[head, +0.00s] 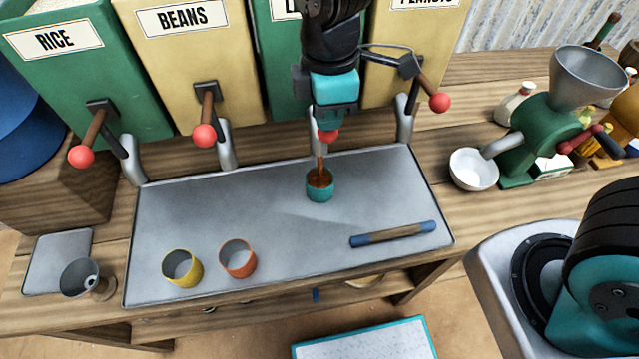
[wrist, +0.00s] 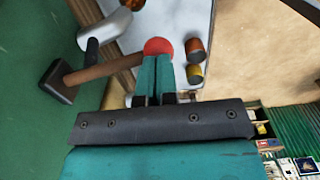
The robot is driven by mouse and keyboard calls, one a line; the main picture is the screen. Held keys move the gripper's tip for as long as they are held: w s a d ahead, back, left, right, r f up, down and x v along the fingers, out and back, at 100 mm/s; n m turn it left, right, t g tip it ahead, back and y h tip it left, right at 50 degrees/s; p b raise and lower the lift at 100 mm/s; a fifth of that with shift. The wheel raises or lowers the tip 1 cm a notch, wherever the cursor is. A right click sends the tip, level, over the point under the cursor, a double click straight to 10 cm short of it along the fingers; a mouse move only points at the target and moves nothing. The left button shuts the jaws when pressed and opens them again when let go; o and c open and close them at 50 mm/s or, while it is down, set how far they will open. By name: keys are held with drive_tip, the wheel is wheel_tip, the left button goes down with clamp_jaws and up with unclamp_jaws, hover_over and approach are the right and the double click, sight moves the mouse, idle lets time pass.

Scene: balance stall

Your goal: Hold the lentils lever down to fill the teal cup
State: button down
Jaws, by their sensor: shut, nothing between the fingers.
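The teal cup (head: 320,192) stands upright on the metal tray under the spout of the green lentils bin (head: 283,60), whose label is mostly hidden by my arm. A brown stream falls from the spout into the cup, and brown lentils show inside. The lentils lever's red knob (head: 328,137) is just below my gripper (head: 327,124). In the wrist view, my shut fingers (wrist: 158,70) reach the red knob (wrist: 158,46) and appear to touch it. The lever's wooden shaft (wrist: 103,71) slants from the knob to its mount. My fingers hold nothing.
A yellow cup (head: 182,269) and an orange cup (head: 238,260) stand front left on the metal tray (head: 290,275). A blue-ended wooden bar (head: 393,234) lies at right. Rice (head: 82,156), beans (head: 204,136) and peanuts (head: 440,102) levers flank. A white bowl (head: 474,168) sits by a green grinder.

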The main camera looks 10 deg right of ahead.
idle(0.3)
wheel_tip(320, 180, up, 6)
drive_tip(key=p, duration=0.5)
drive_tip(key=shift+f, duration=0.15)
drive_tip(key=shift+s+d, duration=0.1)
drive_tip(key=shift+d, duration=0.1)
drive_tip(key=s+d+r+m+y+b, duration=0.2)
drive_tip(key=s+m+b, duration=0.1)
drive_tip(key=s+m, duration=0.2)
drive_tip(key=s+d+r+m+y+b, duration=0.2)
drive_tip(key=s+d+m+b, duration=0.1)
drive_tip(key=s+m, duration=0.3)
drive_tip(key=shift+s+d, duration=0.35)
drive_tip(key=shift+s, duration=0.55)
